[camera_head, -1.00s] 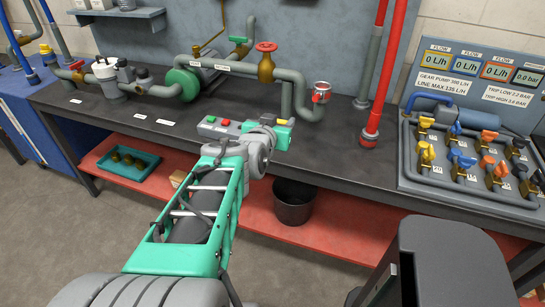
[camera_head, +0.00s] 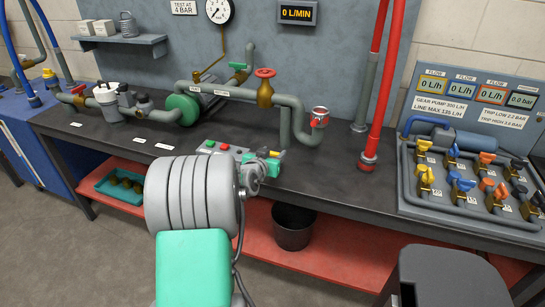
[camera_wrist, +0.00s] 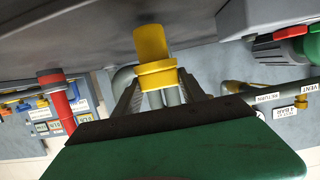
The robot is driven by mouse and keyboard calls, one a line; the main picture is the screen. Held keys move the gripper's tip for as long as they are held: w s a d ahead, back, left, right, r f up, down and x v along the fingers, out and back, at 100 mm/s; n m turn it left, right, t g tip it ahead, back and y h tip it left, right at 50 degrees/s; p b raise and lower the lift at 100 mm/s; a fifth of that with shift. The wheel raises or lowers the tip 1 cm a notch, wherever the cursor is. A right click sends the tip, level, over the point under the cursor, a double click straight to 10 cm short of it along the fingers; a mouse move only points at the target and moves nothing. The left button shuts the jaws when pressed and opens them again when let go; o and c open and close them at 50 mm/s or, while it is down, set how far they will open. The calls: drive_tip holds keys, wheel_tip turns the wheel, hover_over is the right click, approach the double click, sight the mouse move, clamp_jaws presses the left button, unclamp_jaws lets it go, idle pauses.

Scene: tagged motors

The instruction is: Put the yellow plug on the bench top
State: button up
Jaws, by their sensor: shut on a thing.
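The yellow plug (camera_wrist: 155,72) is held between the fingers of my gripper (camera_wrist: 158,95) in the wrist view, a thick round end and a collar showing. In the head view my gripper (camera_head: 268,164) is over the front part of the dark bench top (camera_head: 330,180), just right of the control box with coloured buttons. A small yellow patch of the plug (camera_head: 274,154) shows at its tip. The bench top (camera_wrist: 85,40) also fills the upper part of the wrist view, close to the plug. I cannot tell whether the plug touches it.
The button box (camera_head: 222,150) is just left of my gripper. Grey pipework with a red-handled valve (camera_head: 265,92) stands behind. A red post (camera_head: 371,130) and a valve panel (camera_head: 470,185) are to the right. Bare bench lies between the gripper and the post.

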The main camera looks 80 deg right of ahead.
drive_tip(key=shift+f, duration=0.45)
drive_tip(key=shift+f, duration=0.15)
drive_tip(key=shift+f+b, duration=0.1)
drive_tip(key=shift+b, duration=0.2)
drive_tip(key=o, duration=1.4)
drive_tip(key=shift+c, duration=0.2)
